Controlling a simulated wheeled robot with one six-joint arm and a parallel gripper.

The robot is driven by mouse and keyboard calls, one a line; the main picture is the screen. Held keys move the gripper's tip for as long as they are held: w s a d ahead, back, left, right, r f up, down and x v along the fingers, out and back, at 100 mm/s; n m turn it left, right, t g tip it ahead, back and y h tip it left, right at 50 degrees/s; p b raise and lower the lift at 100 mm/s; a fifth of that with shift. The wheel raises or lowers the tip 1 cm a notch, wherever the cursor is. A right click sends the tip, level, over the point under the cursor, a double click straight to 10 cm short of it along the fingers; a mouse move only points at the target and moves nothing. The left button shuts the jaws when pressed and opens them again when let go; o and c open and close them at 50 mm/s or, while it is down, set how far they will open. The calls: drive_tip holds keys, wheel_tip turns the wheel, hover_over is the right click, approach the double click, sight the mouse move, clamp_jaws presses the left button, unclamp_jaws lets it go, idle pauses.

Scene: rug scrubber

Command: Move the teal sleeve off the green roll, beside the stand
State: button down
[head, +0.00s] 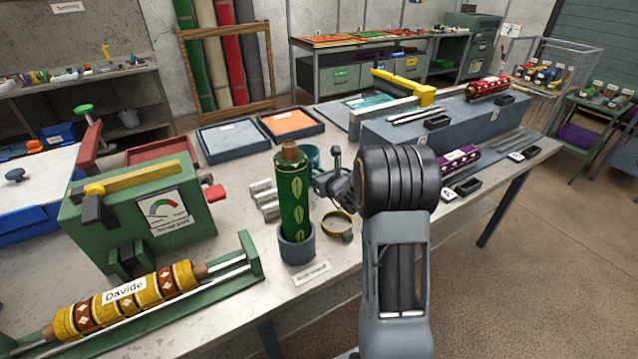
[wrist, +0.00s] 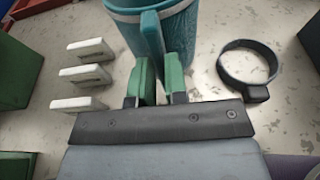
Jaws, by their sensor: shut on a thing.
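The green roll (head: 294,200), with yellow leaf shapes and a brown core, stands upright in a grey cup-like stand (head: 297,246) near the table's front edge. The teal sleeve (head: 309,155) shows behind the roll's upper right, partly hidden by it, and looks off the roll. In the wrist view the sleeve (wrist: 182,40) is a round teal body with a handle at the top middle. My gripper (wrist: 160,78) has its green-padded fingers on either side of the handle and is shut on it. I cannot tell whether the sleeve's bottom touches the table.
Several white blocks (head: 264,201) lie left of the roll, and a magnifier ring (head: 337,224) lies to its right. A green gauge machine (head: 130,225) stands further left. A patterned yellow roll (head: 120,305) lies front left. Trays (head: 233,138) lie behind.

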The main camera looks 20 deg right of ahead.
drive_tip(key=shift+f, duration=1.45)
drive_tip(key=shift+f, duration=0.15)
drive_tip(key=c, duration=1.1)
unclamp_jaws()
drive_tip(key=shift+c, duration=0.2)
drive_tip(key=shift+r, duration=0.25)
drive_tip(key=shift+s+d, duration=0.1)
drive_tip(key=shift+s, duration=0.25)
drive_tip(key=v, duration=1.1)
drive_tip(key=shift+b, duration=0.3)
drive_tip(key=shift+s, duration=0.15)
